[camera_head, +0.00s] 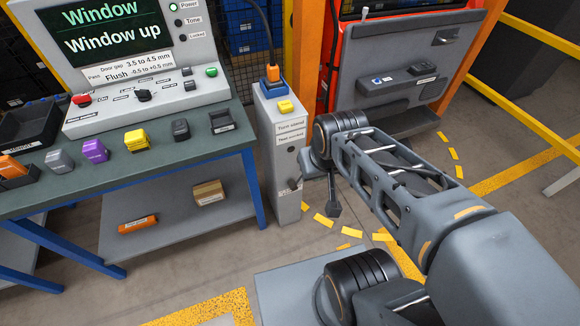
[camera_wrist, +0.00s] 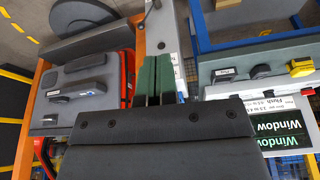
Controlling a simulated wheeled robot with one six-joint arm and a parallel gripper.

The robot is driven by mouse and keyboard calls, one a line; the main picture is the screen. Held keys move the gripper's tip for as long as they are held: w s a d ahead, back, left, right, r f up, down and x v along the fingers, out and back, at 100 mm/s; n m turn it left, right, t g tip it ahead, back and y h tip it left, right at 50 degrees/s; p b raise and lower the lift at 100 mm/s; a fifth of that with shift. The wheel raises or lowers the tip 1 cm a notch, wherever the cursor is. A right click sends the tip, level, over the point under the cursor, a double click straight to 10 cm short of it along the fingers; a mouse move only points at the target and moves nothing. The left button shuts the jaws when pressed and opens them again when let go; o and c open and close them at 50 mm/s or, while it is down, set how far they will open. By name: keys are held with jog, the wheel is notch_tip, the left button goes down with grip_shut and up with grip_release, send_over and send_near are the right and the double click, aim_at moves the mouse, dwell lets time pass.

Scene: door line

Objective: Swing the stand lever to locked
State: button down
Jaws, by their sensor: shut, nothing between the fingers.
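The stand is a narrow grey post (camera_head: 283,165) with two printed labels and an orange-and-blue piece on top. Its lever (camera_head: 292,184) is a small dark handle low on the post. In the wrist view, which is upside down, the stand (camera_wrist: 181,38) shows ahead of my fingers, with the lever's dark knob (camera_wrist: 160,45) just past their tips. My gripper (camera_wrist: 156,58) has two green fingers, shut and empty, pointing at the stand beside the labels. Whether they touch the lever I cannot tell. In the head view my arm's end is right of the post; the fingers cannot be made out.
A green-topped bench (camera_head: 180,150) with a screen console (camera_head: 110,50) and several coloured blocks stands left of the stand. A red-framed grey door (camera_head: 405,60) stands behind my arm. Yellow dashes mark the floor. A yellow rail (camera_head: 530,115) is at right.

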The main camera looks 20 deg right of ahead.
jog(key=shift+w, duration=0.3)
